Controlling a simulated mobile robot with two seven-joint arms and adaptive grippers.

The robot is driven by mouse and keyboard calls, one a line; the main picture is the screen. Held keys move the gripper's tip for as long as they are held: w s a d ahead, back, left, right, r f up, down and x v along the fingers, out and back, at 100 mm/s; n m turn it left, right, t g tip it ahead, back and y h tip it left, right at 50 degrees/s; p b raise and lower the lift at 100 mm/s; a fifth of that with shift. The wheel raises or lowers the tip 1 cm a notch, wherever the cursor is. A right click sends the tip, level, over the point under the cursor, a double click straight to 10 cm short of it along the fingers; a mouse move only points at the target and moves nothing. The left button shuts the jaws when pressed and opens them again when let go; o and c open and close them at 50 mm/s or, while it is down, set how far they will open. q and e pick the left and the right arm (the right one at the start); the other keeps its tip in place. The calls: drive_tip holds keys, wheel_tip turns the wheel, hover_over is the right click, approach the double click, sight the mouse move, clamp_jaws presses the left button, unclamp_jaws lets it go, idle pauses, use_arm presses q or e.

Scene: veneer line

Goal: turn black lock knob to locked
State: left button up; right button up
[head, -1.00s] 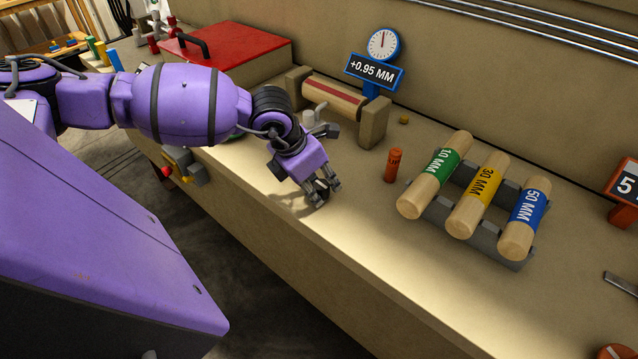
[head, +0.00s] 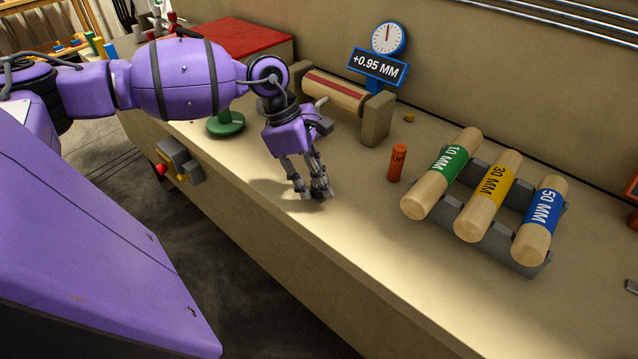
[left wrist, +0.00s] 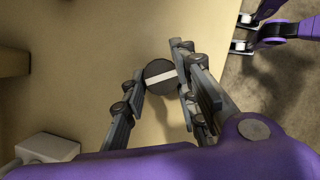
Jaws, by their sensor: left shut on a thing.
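The black lock knob (left wrist: 160,76) is a round black disc with a white line across it, seen from above in the left wrist view. The line runs nearly crosswise in that view, rising slightly to the right. My left gripper (head: 320,192) points down at the bench near its front edge and is shut on the knob, one finger on each side. In the head view the fingers mostly hide the knob. My right gripper (left wrist: 241,32) shows at the top right of the left wrist view, empty, fingers apart, away from the knob.
Behind my left gripper stands a roller (head: 334,93) between tan blocks, below a gauge reading +0.95 MM (head: 379,68). An orange cylinder (head: 397,163) and a grey rack (head: 522,262) of labelled rollers are to the right. The bench top (head: 370,230) in front of the rack is clear.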

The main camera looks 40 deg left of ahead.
use_arm(q)
drive_tip(key=shift+w+m+b, duration=0.4)
drive_tip(key=shift+m+b, duration=0.3)
drive_tip(key=shift+m, duration=0.3)
drive_tip(key=m+g+b, duration=0.2)
drive_tip(key=m+b, duration=0.1)
drive_tip(key=shift+d+m, duration=0.1)
drive_tip(key=shift+m, duration=0.3)
drive_tip(key=shift+r+m+g+b, duration=0.15)
drive_tip(key=shift+m+g+b, duration=0.15)
drive_tip(key=shift+m+b, duration=0.5)
use_arm(e)
drive_tip(key=shift+s+a+f, duration=0.15)
drive_tip(key=shift+f, duration=1.2)
drive_tip(key=shift+s+a+f, duration=0.15)
drive_tip(key=shift+f, duration=1.15)
use_arm(q)
drive_tip(key=shift+d, duration=0.1)
use_arm(e)
drive_tip(key=shift+s+f, duration=0.2)
drive_tip(key=shift+s, duration=0.1)
use_arm(q)
drive_tip(key=o, duration=0.8)
drive_tip(key=shift+o, duration=1.3)
drive_tip(key=shift+w+d, duration=0.1)
use_arm(e)
drive_tip(key=shift+d+g, duration=0.1)
drive_tip(key=shift+g, duration=0.2)
drive_tip(key=shift+s+f, duration=0.1)
drive_tip(key=shift+s, duration=0.05)
